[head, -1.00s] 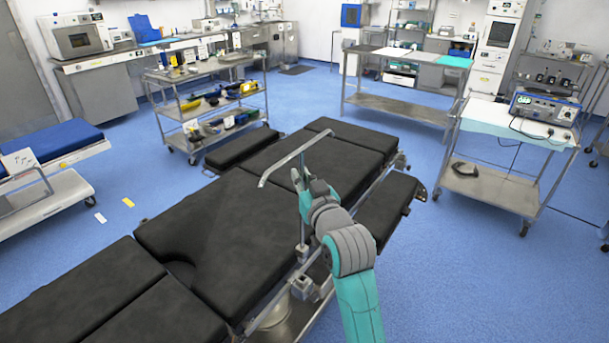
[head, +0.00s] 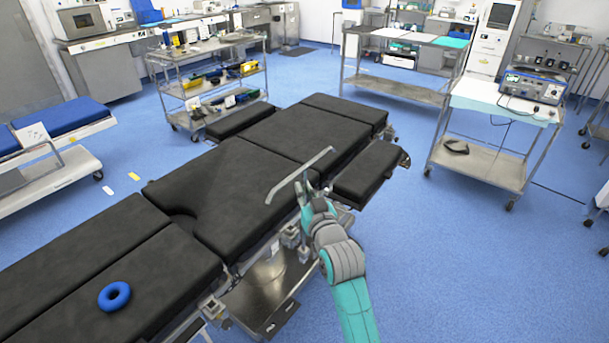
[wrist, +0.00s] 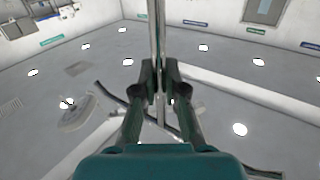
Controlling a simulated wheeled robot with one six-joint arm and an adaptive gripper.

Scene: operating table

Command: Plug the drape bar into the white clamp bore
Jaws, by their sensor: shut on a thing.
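The drape bar (head: 300,174) is a thin silver bar with a long bent top arm. It stands out over the black table pads in the head view. My gripper (head: 304,190) is shut on its upright part. The wrist view shows the bar's shaft (wrist: 160,35) between the two closed fingers of my gripper (wrist: 160,82). A pale clamp block (head: 291,238) sits on the table's near side rail, below my gripper. Its bore cannot be made out. The bar's lower end is hard to tell from the clamp and rail parts, so I cannot tell whether it is in the bore.
The black-padded operating table (head: 215,195) runs diagonally across the head view. A blue ring (head: 114,296) lies on its near left pad. A steel trolley (head: 480,165) stands at the right and a shelved cart (head: 215,75) behind the table. The blue floor at right is open.

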